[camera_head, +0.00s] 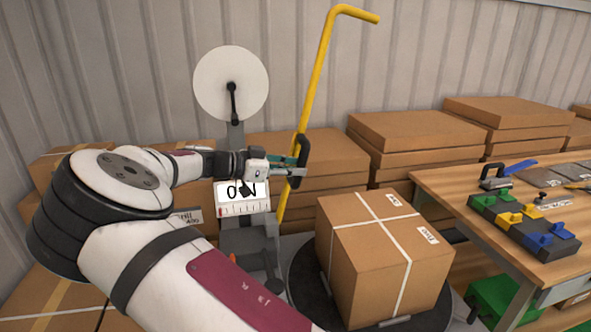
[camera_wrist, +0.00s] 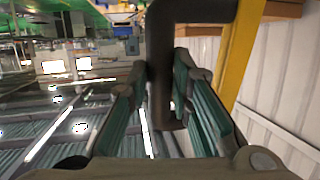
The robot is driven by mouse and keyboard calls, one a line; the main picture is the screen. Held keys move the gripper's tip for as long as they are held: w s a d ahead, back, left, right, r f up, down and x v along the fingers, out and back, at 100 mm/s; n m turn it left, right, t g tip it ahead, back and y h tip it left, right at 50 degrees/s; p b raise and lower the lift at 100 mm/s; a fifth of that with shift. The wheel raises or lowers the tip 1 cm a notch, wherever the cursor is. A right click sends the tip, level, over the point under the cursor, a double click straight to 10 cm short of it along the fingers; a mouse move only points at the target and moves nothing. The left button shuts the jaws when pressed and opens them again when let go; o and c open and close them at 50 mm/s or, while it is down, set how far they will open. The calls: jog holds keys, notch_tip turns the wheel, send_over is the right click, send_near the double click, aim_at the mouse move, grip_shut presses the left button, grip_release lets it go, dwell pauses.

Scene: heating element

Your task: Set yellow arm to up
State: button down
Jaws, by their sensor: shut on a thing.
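The yellow arm (camera_head: 317,85) is a long yellow bar, leaning slightly right, with its bent top pointing right. A black handle (camera_head: 303,158) is fixed to its lower part. My gripper (camera_head: 295,168) is at this handle, and its teal-padded fingers are on either side of it. In the wrist view the dark handle (camera_wrist: 160,60) stands between the fingers, and the yellow bar (camera_wrist: 238,55) rises just to the right. My gripper is shut on the handle. The bar's lower end is partly hidden behind the machine.
A white disc (camera_head: 231,80) and a dial panel (camera_head: 243,199) are left of the bar. A taped carton (camera_head: 375,250) sits on a dark turntable (camera_head: 445,310) at right. A wooden table (camera_head: 440,190) with colored switches (camera_head: 525,225) is farther right. Stacked boxes (camera_head: 415,130) line the wall.

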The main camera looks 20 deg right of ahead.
jog(key=c, duration=1.4)
grip_release()
jog(key=shift+c, duration=0.2)
jog(key=v, duration=1.2)
